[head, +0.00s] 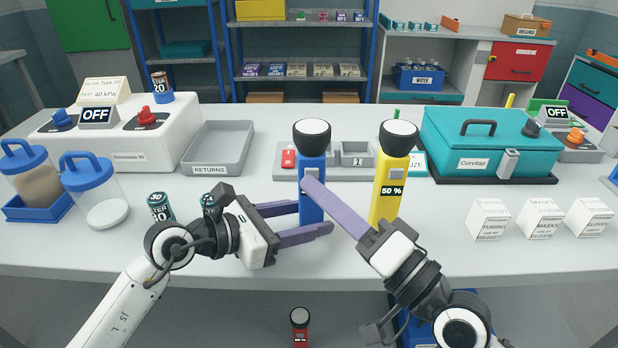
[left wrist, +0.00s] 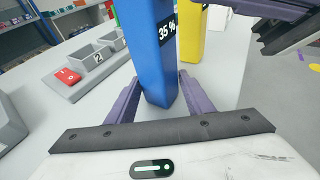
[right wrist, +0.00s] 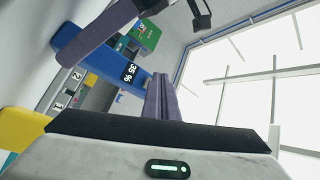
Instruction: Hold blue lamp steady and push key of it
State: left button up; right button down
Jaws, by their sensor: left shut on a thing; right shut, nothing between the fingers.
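The blue lamp (head: 313,160) stands upright on the table with a black and white head. Its display reads 35 % in the left wrist view (left wrist: 160,45) and the right wrist view (right wrist: 92,58). My left gripper (head: 314,217) is shut on the lamp's lower body, one purple finger on each side. My right gripper (head: 306,183) is shut and empty. Its fingertips are in front of the lamp's upper body, where they cover most of the key area; I cannot tell whether they touch the key.
A yellow lamp (head: 388,190) reading 50 % stands close right of the blue one. Behind are a grey sorting tray (head: 357,150) and the returns bin (head: 228,137).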

jog(key=shift+w, duration=0.1)
jog(key=shift+w, duration=0.5)
dwell(0.3)
jog(key=shift+s, duration=0.6)
pick_arm(q)
jog(key=o, duration=0.9)
jog(key=shift+c, duration=0.2)
pick_arm(e)
jog(key=s, duration=0.6)
